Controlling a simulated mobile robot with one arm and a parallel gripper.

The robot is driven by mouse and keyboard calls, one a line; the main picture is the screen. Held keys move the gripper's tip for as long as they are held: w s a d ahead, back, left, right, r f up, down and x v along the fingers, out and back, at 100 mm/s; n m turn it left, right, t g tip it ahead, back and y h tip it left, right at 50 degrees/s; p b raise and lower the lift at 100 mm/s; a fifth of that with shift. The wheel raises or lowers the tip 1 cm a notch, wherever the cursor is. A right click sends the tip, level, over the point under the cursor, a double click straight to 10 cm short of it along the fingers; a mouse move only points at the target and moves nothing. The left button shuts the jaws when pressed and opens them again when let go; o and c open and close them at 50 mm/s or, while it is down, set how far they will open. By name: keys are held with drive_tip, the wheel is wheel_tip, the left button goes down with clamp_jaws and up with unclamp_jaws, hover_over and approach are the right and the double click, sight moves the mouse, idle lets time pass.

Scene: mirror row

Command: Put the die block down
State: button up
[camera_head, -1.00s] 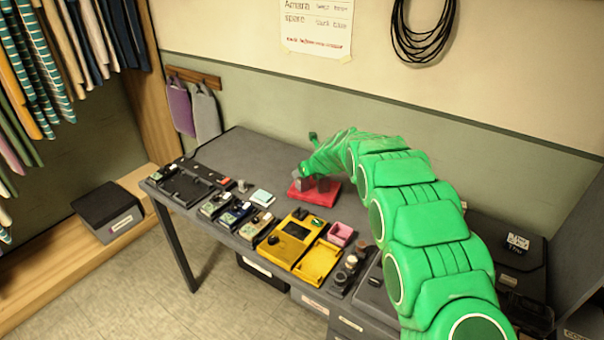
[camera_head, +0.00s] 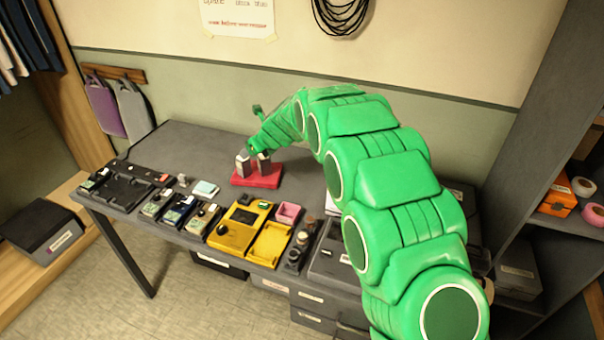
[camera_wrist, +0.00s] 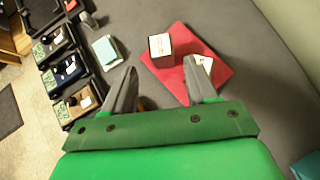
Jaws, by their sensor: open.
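A dark block with a pale, marked face, which I take as the die block (camera_wrist: 160,50), stands on a red mat (camera_wrist: 178,88) in the wrist view. The red mat also shows in the head view (camera_head: 257,181), towards the back of the table. My gripper (camera_wrist: 161,66) has its two grey fingers wide apart with nothing clasped between them. The block is just beyond the fingertips. A small pale piece (camera_wrist: 204,62) lies on the mat, partly behind the right finger. In the head view, I cannot clearly tell the grey blocks from my fingers.
A yellow case (camera_head: 238,229) with an open yellow tray, a pink box (camera_head: 288,213) and several small devices line the table's front edge. A pale teal pad (camera_head: 205,189) lies left of the mat. The grey table (camera_head: 190,143) is bare behind and left of the mat.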

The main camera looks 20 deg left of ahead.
drive_tip(key=shift+d, duration=0.1)
drive_tip(key=s+d+r+n+g+h, duration=0.1)
drive_tip(key=s+d+r+n, duration=0.3)
drive_tip(key=d, duration=0.7)
drive_tip(key=s+d+r+n+h, duration=0.1)
drive_tip(key=s+d+r+n, duration=0.3)
drive_tip(key=d, duration=0.6)
drive_tip(key=s+d+r+n+g+h, duration=0.1)
drive_tip(key=s+d+r+n, duration=0.3)
drive_tip(key=d, duration=0.7)
drive_tip(key=s+d+n+g+h, duration=0.1)
drive_tip(key=s+d+n, duration=0.4)
drive_tip(key=s+d, duration=0.8)
drive_tip(key=s+d+n+g+h, duration=0.2)
drive_tip(key=s+d+n+h, duration=0.2)
drive_tip(key=s+d, duration=1)
drive_tip(key=s+n, duration=0.1)
drive_tip(key=s, duration=0.7)
drive_tip(key=shift+d+r, duration=0.2)
drive_tip(key=shift+d, duration=0.05)
